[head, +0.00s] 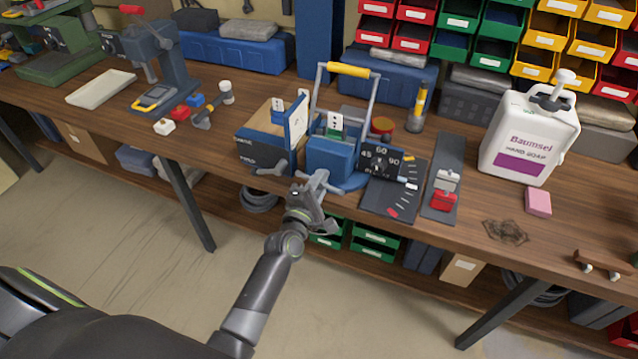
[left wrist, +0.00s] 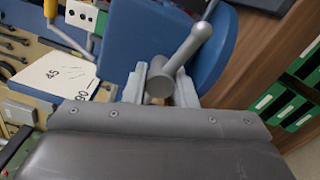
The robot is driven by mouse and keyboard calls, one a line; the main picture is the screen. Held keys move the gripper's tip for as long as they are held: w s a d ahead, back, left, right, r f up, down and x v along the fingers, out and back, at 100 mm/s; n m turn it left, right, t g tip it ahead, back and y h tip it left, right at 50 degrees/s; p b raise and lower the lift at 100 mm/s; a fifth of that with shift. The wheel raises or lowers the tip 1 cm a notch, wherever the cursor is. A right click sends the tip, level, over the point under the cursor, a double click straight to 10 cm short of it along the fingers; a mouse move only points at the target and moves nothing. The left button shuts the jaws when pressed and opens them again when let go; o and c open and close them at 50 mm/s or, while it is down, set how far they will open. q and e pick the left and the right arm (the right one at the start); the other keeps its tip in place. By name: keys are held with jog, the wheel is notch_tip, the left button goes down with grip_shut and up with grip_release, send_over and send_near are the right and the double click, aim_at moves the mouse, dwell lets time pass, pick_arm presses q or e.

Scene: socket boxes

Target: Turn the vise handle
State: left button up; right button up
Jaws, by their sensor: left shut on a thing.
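The blue vise (head: 333,157) stands at the table's front edge on a round base. Its body also shows in the left wrist view (left wrist: 140,38). The grey vise handle (left wrist: 187,48) is a slanted bar with a rounded end. My left gripper (head: 314,187) reaches the vise from the front. In the left wrist view its two fingers (left wrist: 160,88) stand on either side of the handle's lower part and are shut on it. The upper end of the handle sticks out beyond the fingers. My right gripper is not in view.
A dark socket box (head: 262,150) stands left of the vise. A dial plate marked 45, 60, 90 (head: 381,163) is close on the right. A white hand soap canister (head: 527,140) and a pink block (head: 538,201) are farther right. Green bins (head: 375,242) sit below the tabletop.

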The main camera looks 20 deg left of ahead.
pick_arm(q)
jog(key=m, duration=0.3)
jog(key=shift+m, duration=0.4)
jog(key=m, duration=0.3)
jog(key=shift+f+m, duration=0.1)
jog(key=shift+m, duration=0.2)
jog(key=m+b, duration=0.1)
jog(key=m, duration=0.2)
jog(key=shift+m, duration=0.3)
jog(key=m, duration=0.2)
jog(key=shift+f+m+b, duration=0.1)
jog(key=shift+m+b, duration=0.2)
jog(key=shift+m, duration=0.1)
jog(key=m+b, duration=0.2)
jog(key=m, duration=0.4)
jog(key=shift+f, duration=0.15)
jog(key=m+b, duration=0.1)
jog(key=m, duration=0.2)
jog(key=shift+m, duration=1.5)
